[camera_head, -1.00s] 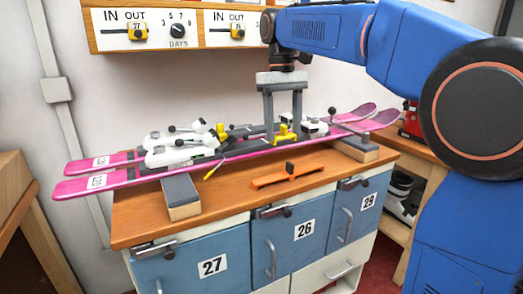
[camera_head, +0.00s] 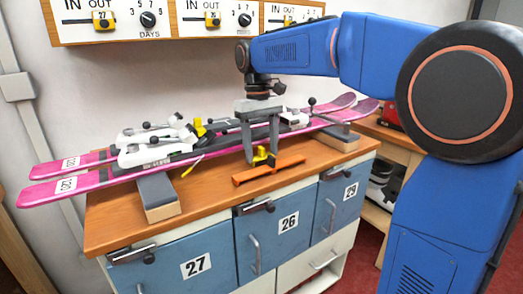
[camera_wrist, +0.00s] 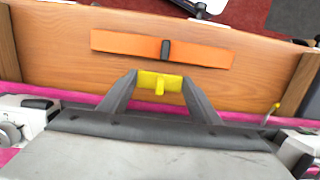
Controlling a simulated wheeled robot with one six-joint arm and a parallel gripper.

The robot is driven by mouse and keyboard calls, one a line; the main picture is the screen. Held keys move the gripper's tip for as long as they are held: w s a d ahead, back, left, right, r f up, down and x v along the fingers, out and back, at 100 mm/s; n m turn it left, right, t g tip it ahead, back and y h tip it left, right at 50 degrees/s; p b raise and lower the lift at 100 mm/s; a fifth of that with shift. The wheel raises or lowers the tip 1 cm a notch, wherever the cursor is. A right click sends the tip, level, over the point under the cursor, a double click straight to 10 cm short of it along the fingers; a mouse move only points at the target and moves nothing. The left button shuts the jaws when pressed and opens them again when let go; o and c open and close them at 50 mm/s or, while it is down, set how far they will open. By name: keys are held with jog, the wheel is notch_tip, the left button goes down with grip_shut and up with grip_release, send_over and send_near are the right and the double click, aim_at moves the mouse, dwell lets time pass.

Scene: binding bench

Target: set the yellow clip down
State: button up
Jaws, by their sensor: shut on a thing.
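The yellow clip (camera_head: 262,156) is between the fingertips of my gripper (camera_head: 261,160), which is shut on it. In the wrist view the yellow clip (camera_wrist: 160,83) sits between the two grey fingers, over the bare wood between the pink ski and the orange bar. Whether the clip touches the bench top cannot be told. Another yellow clip (camera_head: 199,127) is on the skis at the left binding.
Pink skis (camera_head: 100,178) with white and black bindings lie on grey-topped blocks (camera_head: 157,197) across the wooden bench (camera_head: 115,215). An orange bar (camera_head: 284,168) with a black knob lies in front of the gripper. Bare wood shows left of the bar.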

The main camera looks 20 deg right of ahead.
jog(key=shift+f, duration=0.2)
jog(key=shift+f, duration=0.15)
jog(key=o, duration=1)
jog(key=shift+o, duration=0.2)
notch_tip(320, 180, up, 12)
jog(key=w, duration=0.1)
jog(key=shift+w+a, duration=0.15)
